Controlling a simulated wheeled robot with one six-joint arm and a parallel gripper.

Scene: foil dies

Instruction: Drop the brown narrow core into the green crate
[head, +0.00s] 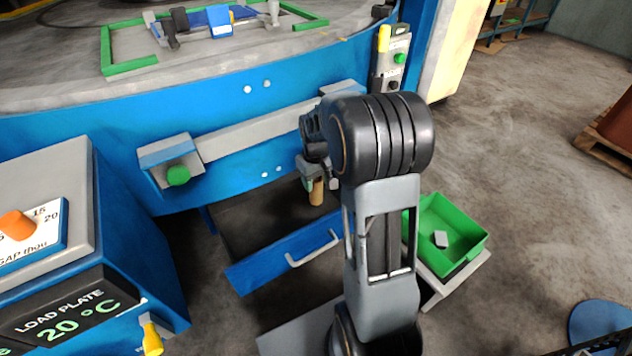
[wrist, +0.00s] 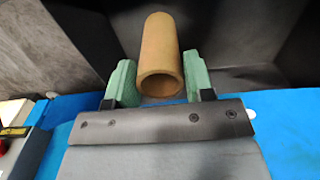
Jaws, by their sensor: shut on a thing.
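The brown narrow core (wrist: 161,50) is a hollow tan tube between the two green pads of my gripper (wrist: 155,82), with its open end facing the wrist camera. In the head view the core (head: 317,192) hangs below my gripper (head: 311,176), above the dark inside of an open blue drawer. My gripper is shut on the core. My arm hides the crate's left part.
The open blue drawer (head: 285,262) with a grey handle lies under my gripper. The blue machine front (head: 100,140) with a grey bar (head: 250,133) rises behind it. A blue control box (head: 120,220) stands at left. Open floor (head: 530,150) lies at right.

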